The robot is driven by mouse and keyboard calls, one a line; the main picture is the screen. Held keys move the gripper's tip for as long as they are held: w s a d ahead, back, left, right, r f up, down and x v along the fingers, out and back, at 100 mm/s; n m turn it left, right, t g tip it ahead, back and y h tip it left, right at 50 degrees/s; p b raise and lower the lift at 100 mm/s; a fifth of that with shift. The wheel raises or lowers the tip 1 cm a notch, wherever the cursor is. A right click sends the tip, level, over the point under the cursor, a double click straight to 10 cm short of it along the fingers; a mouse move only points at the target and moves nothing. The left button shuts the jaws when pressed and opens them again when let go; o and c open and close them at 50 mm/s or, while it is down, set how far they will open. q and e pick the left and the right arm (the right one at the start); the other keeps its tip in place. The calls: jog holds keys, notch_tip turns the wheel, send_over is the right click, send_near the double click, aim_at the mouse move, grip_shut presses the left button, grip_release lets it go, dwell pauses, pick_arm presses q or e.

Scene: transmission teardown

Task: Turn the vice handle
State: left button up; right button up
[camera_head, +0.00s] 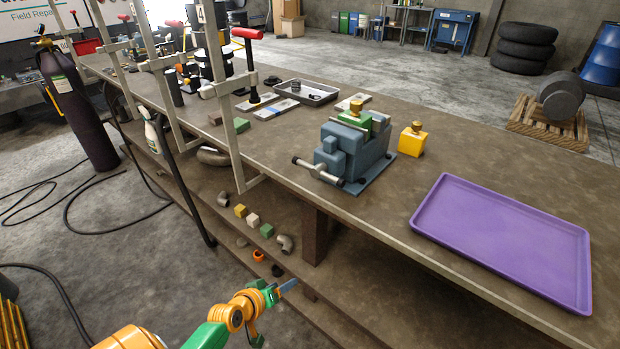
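The blue-grey vice (345,153) stands on its base plate near the front edge of the workbench. Its handle (318,172), a metal bar with dark ends, sits across the vice's near face. A green part with a brass knob on top (356,110) sits between the jaws. My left gripper (283,288) is low in front of the bench, below and left of the handle and well apart from it. The gripper is small and seen side-on, so its opening is unclear. My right gripper is not in view.
A purple tray (508,236) lies on the bench at the right. A yellow block with a brass knob (412,141) stands right of the vice. Tall clamps (222,95) rise along the bench's left edge. The lower shelf holds small blocks and pipe fittings (285,243).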

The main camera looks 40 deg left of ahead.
pick_arm(q)
jog(key=w+a+r+n+t, duration=0.2)
jog(key=w+r+t, duration=0.25)
jog(key=r, duration=0.75)
jog(key=t+h, duration=0.2)
jog(key=t, duration=0.1)
send_near(310, 176)
jog(key=w, duration=0.4)
jog(key=w+p, duration=0.1)
jog(key=shift+w+d+r+t, duration=0.15)
jog(key=shift+w+r+t, duration=0.1)
jog(key=shift+w+r, duration=0.05)
jog(key=w, duration=0.2)
jog(key=w+f, duration=0.1)
jog(key=w, duration=0.1)
jog(key=shift+w+d, duration=0.1)
jog(key=shift+w, duration=0.05)
jog(key=shift+r, duration=0.1)
jog(key=shift+c, duration=0.6)
grip_shut()
